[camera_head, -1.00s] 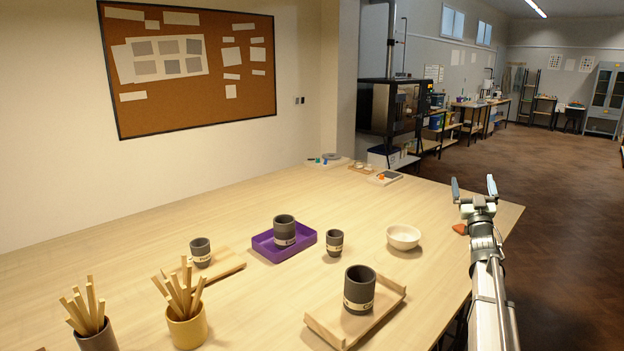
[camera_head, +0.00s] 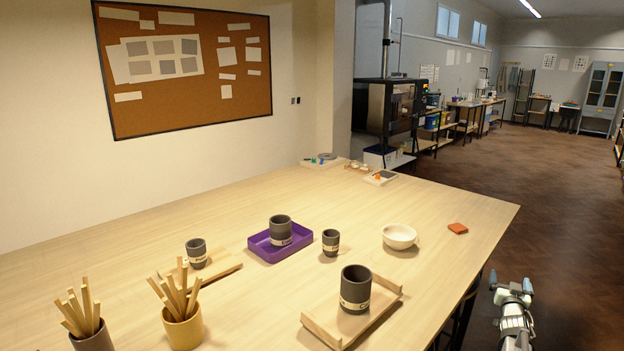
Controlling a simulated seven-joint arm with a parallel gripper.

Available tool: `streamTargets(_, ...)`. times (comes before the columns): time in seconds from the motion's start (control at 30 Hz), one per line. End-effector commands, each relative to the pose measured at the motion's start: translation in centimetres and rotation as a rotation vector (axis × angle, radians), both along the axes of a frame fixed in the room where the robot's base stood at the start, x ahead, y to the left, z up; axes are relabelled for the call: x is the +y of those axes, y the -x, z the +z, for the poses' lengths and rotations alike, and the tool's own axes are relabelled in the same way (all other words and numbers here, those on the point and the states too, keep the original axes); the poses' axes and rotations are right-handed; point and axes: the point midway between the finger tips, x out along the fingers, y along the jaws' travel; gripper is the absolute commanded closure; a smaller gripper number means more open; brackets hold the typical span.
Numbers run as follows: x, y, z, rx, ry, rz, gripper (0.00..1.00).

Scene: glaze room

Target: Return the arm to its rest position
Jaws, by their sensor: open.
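My gripper (camera_head: 511,284) is at the lower right of the view, past the right edge of the table (camera_head: 440,195) and over the dark wood floor. Its two fingers are apart and nothing is between them. Only the end of my arm shows; the rest is cut off by the bottom of the frame.
On the table stand a large dark cup on a wooden tray (camera_head: 389,287), a dark cup in a purple tray (camera_head: 313,240), two smaller dark cups, a white bowl (camera_head: 399,237), an orange-brown piece (camera_head: 458,228) and two pots of sticks. Space around my gripper is clear.

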Motion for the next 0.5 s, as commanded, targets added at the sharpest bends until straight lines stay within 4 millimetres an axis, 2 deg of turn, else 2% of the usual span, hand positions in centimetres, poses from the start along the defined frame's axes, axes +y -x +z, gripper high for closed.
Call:
streamTargets(0.03,0.5,0.7,-3.2,0.062,-0.044,-0.021,0.00)
streamTargets(0.1,1.4,1.5,-7.3,0.148,-0.098,-0.048,0.00)
streamTargets(0.17,2.5,2.3,-10.8,0.223,-0.141,-0.070,0.00)
streamTargets(0.2,3.5,2.9,-12.9,0.272,-0.169,-0.080,0.00)
streamTargets(0.27,5.2,3.9,-16.1,0.347,-0.203,-0.093,0.00)
streamTargets(0.4,9.9,6.5,-22.9,0.523,-0.269,-0.104,0.00)
streamTargets(0.5,13.7,8.8,-27.2,0.651,-0.305,-0.099,0.00)
